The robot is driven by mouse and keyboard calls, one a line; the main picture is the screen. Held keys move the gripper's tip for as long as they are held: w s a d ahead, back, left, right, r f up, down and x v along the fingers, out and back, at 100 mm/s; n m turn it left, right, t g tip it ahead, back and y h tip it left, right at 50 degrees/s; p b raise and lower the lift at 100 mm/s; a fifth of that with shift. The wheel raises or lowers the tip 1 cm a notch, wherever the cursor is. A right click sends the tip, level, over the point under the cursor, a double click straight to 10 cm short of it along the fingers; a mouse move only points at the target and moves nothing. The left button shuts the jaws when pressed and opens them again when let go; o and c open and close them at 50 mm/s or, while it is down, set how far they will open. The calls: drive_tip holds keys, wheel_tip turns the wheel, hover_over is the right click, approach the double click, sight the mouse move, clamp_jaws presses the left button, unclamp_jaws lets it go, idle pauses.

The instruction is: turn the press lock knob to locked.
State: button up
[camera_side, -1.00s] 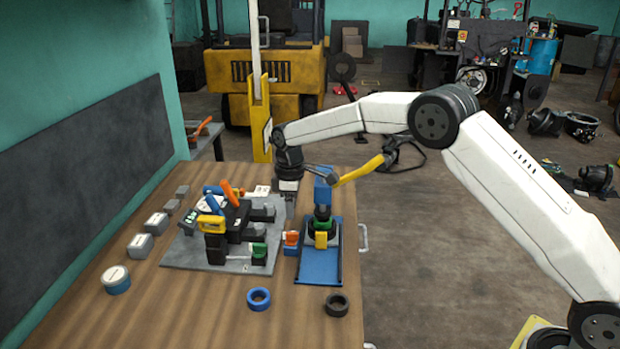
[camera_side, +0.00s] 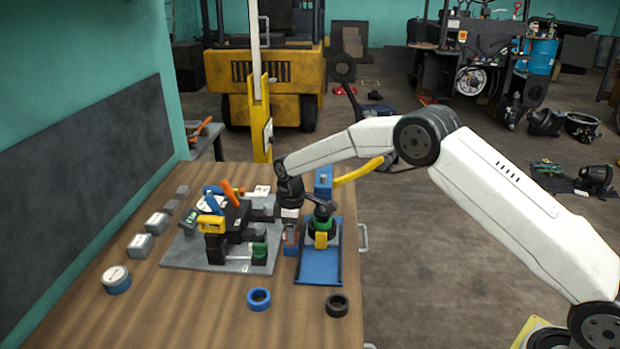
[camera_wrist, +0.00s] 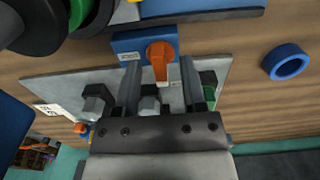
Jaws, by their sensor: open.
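The press lock knob (camera_wrist: 160,54) is orange, with a tapered handle, on the face of a small blue block (camera_wrist: 126,44) that has white labels. In the wrist view its handle points down the picture toward my gripper (camera_wrist: 159,70). The gripper's two grey fingers are open, one on each side of the handle, with visible gaps. I cannot tell whether the fingertips reach the knob's depth. In the side view, my gripper (camera_side: 291,230) is over the blue block (camera_side: 290,249) and mostly hides the knob. The blue press (camera_side: 320,262) stands just right of it.
A blue ring (camera_side: 259,299) and a black ring (camera_side: 336,305) lie at the front. The yellow press lever (camera_side: 358,172) extends right, near my arm.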

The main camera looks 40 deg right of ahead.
drive_tip(key=shift+f, duration=0.2)
clamp_jaws()
